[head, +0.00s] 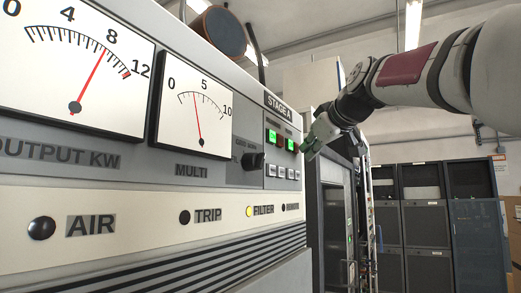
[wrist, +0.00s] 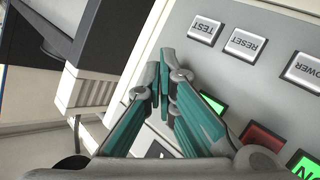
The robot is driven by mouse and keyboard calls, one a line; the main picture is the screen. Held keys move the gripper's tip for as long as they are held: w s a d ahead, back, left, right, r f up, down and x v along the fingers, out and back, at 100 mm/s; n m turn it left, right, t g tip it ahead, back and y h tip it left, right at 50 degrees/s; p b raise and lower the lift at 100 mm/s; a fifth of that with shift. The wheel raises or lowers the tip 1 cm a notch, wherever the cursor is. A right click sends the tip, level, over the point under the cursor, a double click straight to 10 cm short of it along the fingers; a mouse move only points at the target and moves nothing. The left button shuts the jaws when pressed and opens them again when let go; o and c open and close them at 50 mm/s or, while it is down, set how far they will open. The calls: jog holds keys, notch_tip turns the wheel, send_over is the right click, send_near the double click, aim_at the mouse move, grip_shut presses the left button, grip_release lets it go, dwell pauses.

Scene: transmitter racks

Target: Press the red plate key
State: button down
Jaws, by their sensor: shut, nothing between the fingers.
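The upper key row is on the STAGE A panel. In the head view a green key (head: 272,136), a dark reddish key (head: 281,141) and another green key (head: 290,145) show, with a reddish edge further right. The wrist view shows a red key (wrist: 264,138) between two lit green keys (wrist: 303,164); its label is not readable, so I cannot tell which red key is the plate key. My gripper (head: 306,148) is shut and empty at the right end of this row, close to the panel. In the wrist view its fingertips (wrist: 165,75) hide the row's end; contact cannot be told.
White keys marked TEST (wrist: 205,30), RESET (wrist: 245,43) and POWER (wrist: 302,69) form a row below the coloured keys, seen upside down by the wrist. A black knob (head: 253,161) sticks out to the left. Dark racks (head: 425,220) stand behind.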

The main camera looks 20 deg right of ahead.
jog(key=shift+w+a, duration=0.3)
dwell(0.9)
jog(key=shift+s+d, duration=0.5)
jog(key=shift+s, duration=0.15)
jog(key=shift+d, duration=0.1)
jog(key=s+d, duration=0.1)
jog(key=s, duration=0.1)
jog(key=s+d, duration=0.2)
jog(key=shift+b, duration=0.35)
dwell(0.8)
